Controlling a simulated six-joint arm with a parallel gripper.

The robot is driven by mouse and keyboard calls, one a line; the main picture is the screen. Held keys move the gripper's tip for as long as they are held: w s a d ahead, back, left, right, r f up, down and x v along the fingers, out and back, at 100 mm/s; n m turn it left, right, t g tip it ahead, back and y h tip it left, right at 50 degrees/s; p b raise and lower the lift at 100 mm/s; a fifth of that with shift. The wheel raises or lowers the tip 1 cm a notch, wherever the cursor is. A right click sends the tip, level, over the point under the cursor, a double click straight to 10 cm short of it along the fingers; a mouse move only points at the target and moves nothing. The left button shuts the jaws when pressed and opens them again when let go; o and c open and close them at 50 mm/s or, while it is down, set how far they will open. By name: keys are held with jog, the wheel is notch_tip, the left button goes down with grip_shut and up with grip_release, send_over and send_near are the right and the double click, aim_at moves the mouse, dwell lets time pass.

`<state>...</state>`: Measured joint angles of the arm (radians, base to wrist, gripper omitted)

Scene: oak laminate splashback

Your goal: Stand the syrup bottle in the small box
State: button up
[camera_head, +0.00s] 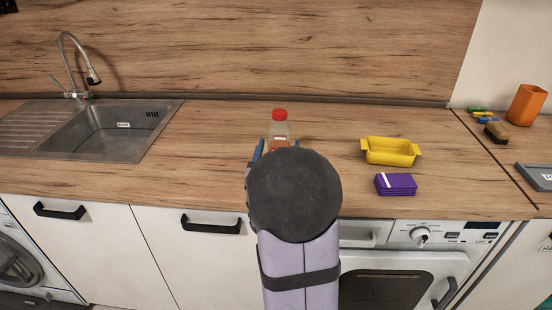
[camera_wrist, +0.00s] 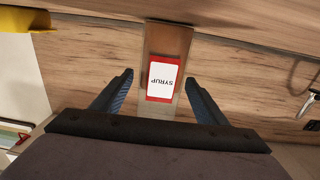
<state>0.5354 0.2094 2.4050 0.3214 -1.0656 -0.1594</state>
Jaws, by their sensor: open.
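The syrup bottle (camera_head: 280,128) stands upright on the wooden counter, clear-bodied with a red cap. Its red-bordered white label reading SYRUP shows upside down in the wrist view (camera_wrist: 163,78). My gripper (camera_head: 277,146) is open, with its blue fingers on the left and right of the bottle. In the wrist view the fingertips (camera_wrist: 158,80) flank the label with gaps on both sides. My arm hides the bottle's lower part in the head view. A yellow open box with end lips (camera_head: 390,153) sits to the right; part of it shows in the wrist view (camera_wrist: 22,20).
A purple stack (camera_head: 396,185) lies in front of the yellow box. An orange cup (camera_head: 527,104), a sponge (camera_head: 497,131) and a grey tray (camera_head: 535,177) are at far right. A sink (camera_head: 105,128) is at left. The counter between bottle and yellow box is clear.

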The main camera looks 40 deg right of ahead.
jog(key=b+v, duration=0.1)
jog(key=v, duration=0.3)
jog(key=shift+a+f, duration=0.15)
jog(key=shift+a, duration=0.25)
jog(key=shift+s+f+b, duration=0.1)
jog(key=shift+b, duration=0.8)
jog(key=shift+s+a+b, duration=0.15)
jog(key=shift+s+b, duration=0.05)
jog(key=shift+b, duration=0.85)
jog(key=a+b, duration=0.1)
jog(key=b, duration=0.1)
jog(key=shift+s+b, duration=0.35)
jog(key=shift+o, duration=0.4)
jog(key=shift+r, duration=0.25)
